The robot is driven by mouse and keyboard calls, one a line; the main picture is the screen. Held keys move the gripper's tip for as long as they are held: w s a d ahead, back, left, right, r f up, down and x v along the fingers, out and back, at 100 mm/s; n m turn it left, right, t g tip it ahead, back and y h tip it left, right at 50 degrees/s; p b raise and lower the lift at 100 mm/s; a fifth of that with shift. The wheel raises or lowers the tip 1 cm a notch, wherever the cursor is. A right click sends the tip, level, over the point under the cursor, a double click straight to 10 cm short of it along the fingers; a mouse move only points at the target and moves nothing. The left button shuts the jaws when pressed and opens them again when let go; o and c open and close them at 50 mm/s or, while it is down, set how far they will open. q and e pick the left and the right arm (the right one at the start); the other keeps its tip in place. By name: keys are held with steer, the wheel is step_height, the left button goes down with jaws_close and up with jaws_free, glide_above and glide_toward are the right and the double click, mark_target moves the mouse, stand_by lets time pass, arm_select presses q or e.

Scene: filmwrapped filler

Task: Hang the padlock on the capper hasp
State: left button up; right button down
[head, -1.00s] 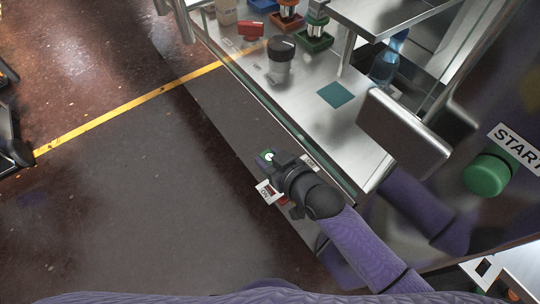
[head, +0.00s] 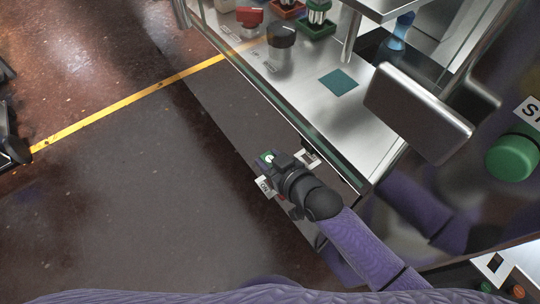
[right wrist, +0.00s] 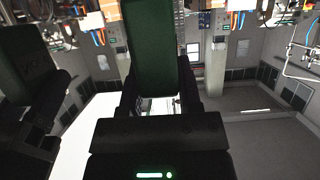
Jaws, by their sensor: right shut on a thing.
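My right gripper (head: 275,174) is low in the middle of the head view, beside the front edge of the machine table. It is shut on a small green piece with a white round mark, which looks like the padlock (head: 267,158). In the right wrist view, a dark green block (right wrist: 150,45) stands between the dark gripper parts. The shackle cannot be made out. White labels show on both sides of the gripper, with a bit of red below. I cannot pick out the capper hasp; the gripper may hide it. My left gripper is not in view.
The steel table (head: 325,120) has a glass-like front edge. A grey metal box (head: 418,112) and a green START button (head: 512,158) are at the right. A dark-capped container (head: 281,50), a red item (head: 250,17) and a teal square (head: 338,82) are on the table. The floor at left is open.

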steer(key=shift+f+b, duration=1.35)
steer(key=shift+f, duration=0.6)
steer(key=shift+f+b, duration=0.35)
steer(key=shift+f, duration=0.35)
steer(key=shift+f+b, duration=0.3)
steer(key=shift+c, duration=1)
jaws_free()
